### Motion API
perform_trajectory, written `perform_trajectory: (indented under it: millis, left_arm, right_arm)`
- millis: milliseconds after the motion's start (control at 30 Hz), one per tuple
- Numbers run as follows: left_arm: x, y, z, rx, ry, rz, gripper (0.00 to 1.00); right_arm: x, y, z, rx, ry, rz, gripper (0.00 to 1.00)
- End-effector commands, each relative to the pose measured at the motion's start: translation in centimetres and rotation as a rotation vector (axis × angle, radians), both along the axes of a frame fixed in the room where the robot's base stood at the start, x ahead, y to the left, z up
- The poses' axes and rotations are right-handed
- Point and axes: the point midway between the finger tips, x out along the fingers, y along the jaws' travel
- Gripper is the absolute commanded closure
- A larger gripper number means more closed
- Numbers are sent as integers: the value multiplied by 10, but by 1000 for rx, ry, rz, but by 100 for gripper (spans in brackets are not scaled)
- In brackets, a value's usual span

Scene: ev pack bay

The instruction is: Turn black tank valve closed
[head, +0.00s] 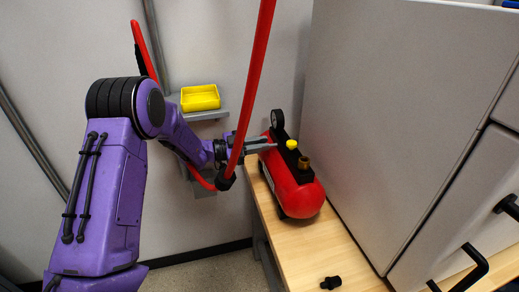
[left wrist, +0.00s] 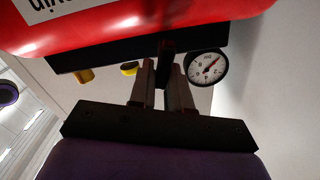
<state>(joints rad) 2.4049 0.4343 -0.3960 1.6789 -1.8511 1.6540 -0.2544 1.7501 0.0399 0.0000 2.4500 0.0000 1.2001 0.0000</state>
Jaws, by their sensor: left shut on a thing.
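The red air tank (head: 300,197) lies on a wooden bench with a black strip along its top. The strip carries a round gauge (head: 277,119), a yellow knob (head: 292,144) and a brass fitting (head: 303,162). My left gripper (head: 272,147) reaches the tank's top from the left. In the left wrist view, the fingers (left wrist: 165,92) are shut on the black tank valve (left wrist: 166,62), a narrow black piece beside the gauge (left wrist: 206,67). The fingers hide part of the valve, and I cannot tell its turn angle. My right gripper is out of view.
A yellow bin (head: 200,98) sits on a grey wall shelf. A tall grey cabinet (head: 400,100) stands close to the tank's right. A small black part (head: 331,282) lies on the bench (head: 310,250), which is otherwise clear in front.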

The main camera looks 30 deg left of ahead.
Motion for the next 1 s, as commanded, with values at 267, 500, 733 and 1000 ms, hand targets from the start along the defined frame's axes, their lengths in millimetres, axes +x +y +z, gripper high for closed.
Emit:
perform_trajectory:
  millis: [267, 500, 733, 1000]
  left_arm:
    - [-3, -4, -10, 200, -169, -1, 100]
    - [-5, -6, -14, 374, -317, -1, 100]
    - [-7, -8, -18, 537, -457, -1, 100]
    - [-8, -9, -21, 695, -592, -2, 100]
  right_arm:
    - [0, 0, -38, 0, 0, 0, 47]
    - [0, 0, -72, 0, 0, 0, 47]
    - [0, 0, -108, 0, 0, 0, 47]
    - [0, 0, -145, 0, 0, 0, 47]
